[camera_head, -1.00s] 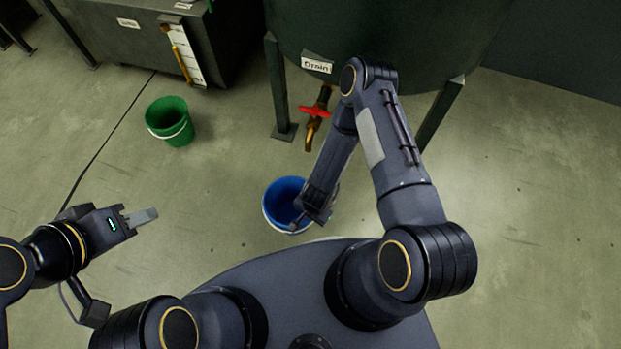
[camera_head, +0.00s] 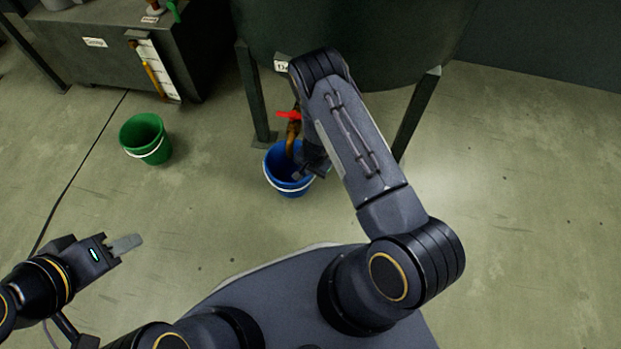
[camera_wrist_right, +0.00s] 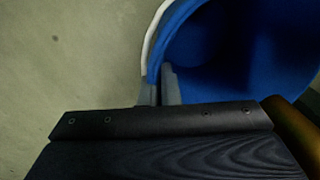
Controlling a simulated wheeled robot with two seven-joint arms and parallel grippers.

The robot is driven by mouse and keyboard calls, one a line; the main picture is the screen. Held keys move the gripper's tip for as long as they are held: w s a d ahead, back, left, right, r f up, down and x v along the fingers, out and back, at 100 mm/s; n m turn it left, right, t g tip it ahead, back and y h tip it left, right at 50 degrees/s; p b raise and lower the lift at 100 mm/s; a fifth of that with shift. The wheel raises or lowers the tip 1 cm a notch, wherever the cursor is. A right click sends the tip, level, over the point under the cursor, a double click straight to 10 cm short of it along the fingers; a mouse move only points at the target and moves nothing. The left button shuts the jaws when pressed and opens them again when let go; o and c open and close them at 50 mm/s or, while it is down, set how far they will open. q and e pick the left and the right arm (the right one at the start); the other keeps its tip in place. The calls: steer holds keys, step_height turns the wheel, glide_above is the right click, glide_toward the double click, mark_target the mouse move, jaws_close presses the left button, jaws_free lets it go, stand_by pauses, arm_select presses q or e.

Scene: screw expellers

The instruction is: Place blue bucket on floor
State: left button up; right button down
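The blue bucket (camera_head: 291,182), with a white band or handle, is below the brass drain spout (camera_head: 293,132) in the head view. Whether its base touches the floor (camera_head: 215,215) is hard to tell. My right gripper (camera_head: 316,170) is at the bucket's right side, partly hidden by my arm. In the right wrist view its two fingers (camera_wrist_right: 161,88) are close together with the wall of the blue bucket (camera_wrist_right: 215,70) between them, shut on its rim.
A red valve handle (camera_head: 288,115) sits on the drain of a large dark green tank (camera_head: 350,35) with legs. A green bucket (camera_head: 147,140) stands on the floor at the left. A dark cabinet (camera_head: 110,65) is behind it. The floor at the right is clear.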

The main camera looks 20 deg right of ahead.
step_height(320, 180, down, 4)
steer(key=shift+r+b, duration=0.25)
steer(key=shift+b, duration=0.5)
steer(key=shift+f, duration=0.1)
steer(key=c, duration=1.6)
jaws_free()
steer(key=shift+c, duration=0.2)
